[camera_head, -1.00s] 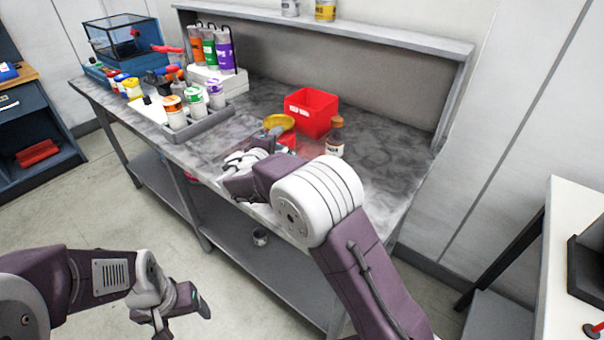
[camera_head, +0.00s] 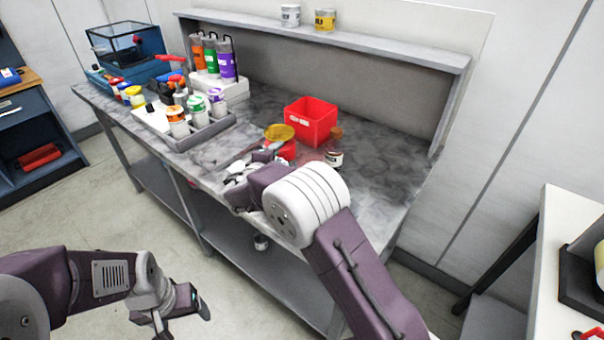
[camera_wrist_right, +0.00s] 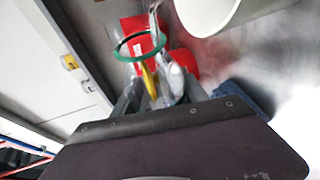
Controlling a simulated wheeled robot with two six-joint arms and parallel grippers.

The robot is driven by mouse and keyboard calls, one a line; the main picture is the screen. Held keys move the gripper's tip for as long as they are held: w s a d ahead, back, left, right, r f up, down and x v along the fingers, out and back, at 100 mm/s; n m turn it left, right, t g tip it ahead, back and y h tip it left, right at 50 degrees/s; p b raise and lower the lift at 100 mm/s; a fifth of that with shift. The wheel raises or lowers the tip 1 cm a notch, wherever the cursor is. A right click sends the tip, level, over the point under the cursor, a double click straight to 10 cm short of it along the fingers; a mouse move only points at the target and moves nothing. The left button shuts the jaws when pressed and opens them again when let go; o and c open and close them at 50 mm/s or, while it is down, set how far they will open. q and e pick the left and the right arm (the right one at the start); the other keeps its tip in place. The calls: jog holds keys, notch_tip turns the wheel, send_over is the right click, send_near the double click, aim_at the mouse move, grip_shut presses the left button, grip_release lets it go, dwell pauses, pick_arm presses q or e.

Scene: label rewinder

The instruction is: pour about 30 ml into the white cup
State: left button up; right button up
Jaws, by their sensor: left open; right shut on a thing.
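My right gripper (camera_head: 266,153) is over the workbench and only partly visible behind its own wrist. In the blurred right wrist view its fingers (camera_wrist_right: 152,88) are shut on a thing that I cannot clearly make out. A green ring (camera_wrist_right: 120,50) and a yellow piece (camera_wrist_right: 149,82) show at the fingertips. A white rounded thing (camera_wrist_right: 208,12), perhaps the white cup, is cut off at the top of that view. A brown-capped bottle (camera_head: 334,157) stands right of the gripper. A yellow round dish (camera_head: 279,131) is just beyond it. My left gripper (camera_head: 183,316) is open and empty, off the bench.
A red bin (camera_head: 311,121) stands behind the dish. A grey tray (camera_head: 207,134) with several lidded jars is at the left, with coloured bottles behind it. A white labelled container (camera_head: 290,15) and a yellow one (camera_head: 325,19) stand on the upper shelf (camera_head: 390,49). The bench's right part is clear.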

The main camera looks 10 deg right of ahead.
jog(key=p, duration=0.2)
jog(key=r+n+p, duration=0.1)
jog(key=p, duration=0.1)
jog(key=shift+s+d+g, duration=0.1)
jog(key=shift+s+g, duration=0.05)
jog(key=shift+g, duration=0.15)
jog(key=shift+f, duration=0.6)
jog(key=shift+s+d+r+n+p, duration=0.2)
jog(key=shift+n+p, duration=0.1)
jog(key=shift+p, duration=0.8)
jog(key=shift+r+g+p, duration=0.2)
jog(key=shift+g+p, duration=0.1)
jog(key=shift+p, duration=0.1)
jog(key=shift+n, duration=0.3)
pick_arm(q)
notch_tip(320, 180, up, 10)
pick_arm(e)
jog(key=shift+s+f, duration=0.1)
pick_arm(q)
jog(key=shift+f, duration=0.1)
